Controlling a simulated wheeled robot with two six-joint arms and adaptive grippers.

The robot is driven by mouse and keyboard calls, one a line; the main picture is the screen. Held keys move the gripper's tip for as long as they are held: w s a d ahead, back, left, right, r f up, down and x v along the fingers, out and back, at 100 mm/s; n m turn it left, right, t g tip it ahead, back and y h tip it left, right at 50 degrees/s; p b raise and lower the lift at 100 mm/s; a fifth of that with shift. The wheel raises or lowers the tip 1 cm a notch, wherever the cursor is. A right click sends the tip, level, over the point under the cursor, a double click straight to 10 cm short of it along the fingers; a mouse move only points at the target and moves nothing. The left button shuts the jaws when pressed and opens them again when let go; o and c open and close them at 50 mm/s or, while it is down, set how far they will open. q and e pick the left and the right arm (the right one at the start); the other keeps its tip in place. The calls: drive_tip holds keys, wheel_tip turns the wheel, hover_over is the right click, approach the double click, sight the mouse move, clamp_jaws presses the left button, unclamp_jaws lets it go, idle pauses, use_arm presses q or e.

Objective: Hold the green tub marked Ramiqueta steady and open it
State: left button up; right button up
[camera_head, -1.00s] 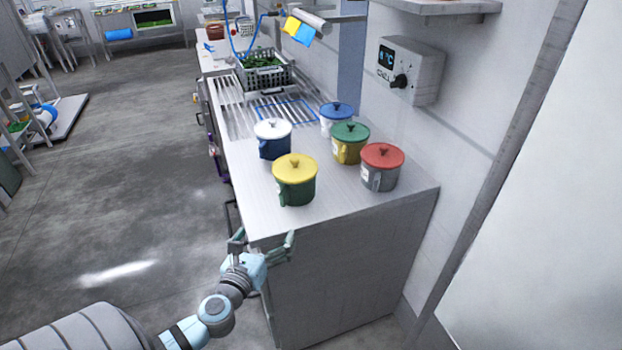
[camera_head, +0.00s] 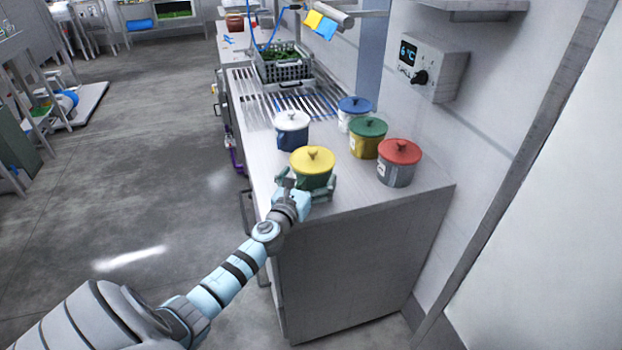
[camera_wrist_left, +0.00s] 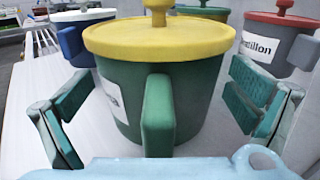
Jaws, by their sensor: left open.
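The green tub (camera_head: 316,181) with a yellow lid (camera_head: 312,159) stands upright near the front edge of the counter. It also shows in the left wrist view (camera_wrist_left: 195,105), with its lid (camera_wrist_left: 160,38) on, a knob on top and a green handle (camera_wrist_left: 158,115) facing me. My left gripper (camera_head: 308,187) is open, with one finger on each side of the tub. In the left wrist view, gaps show between both fingers and the tub. My right gripper is not in view.
A blue tub with white lid (camera_head: 292,135), a yellow tub with green lid (camera_head: 364,146), a grey tub with red lid (camera_head: 396,173) and a white tub with blue lid (camera_head: 353,105) stand close behind and beside. A crate of greens (camera_head: 284,70) sits farther back.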

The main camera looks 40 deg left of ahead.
use_arm(q)
drive_tip(key=shift+r, duration=0.1)
drive_tip(key=c, duration=1.3)
wheel_tip(320, 180, up, 28)
drive_tip(key=p, duration=2)
drive_tip(key=o, duration=0.9)
drive_tip(key=c, duration=1.3)
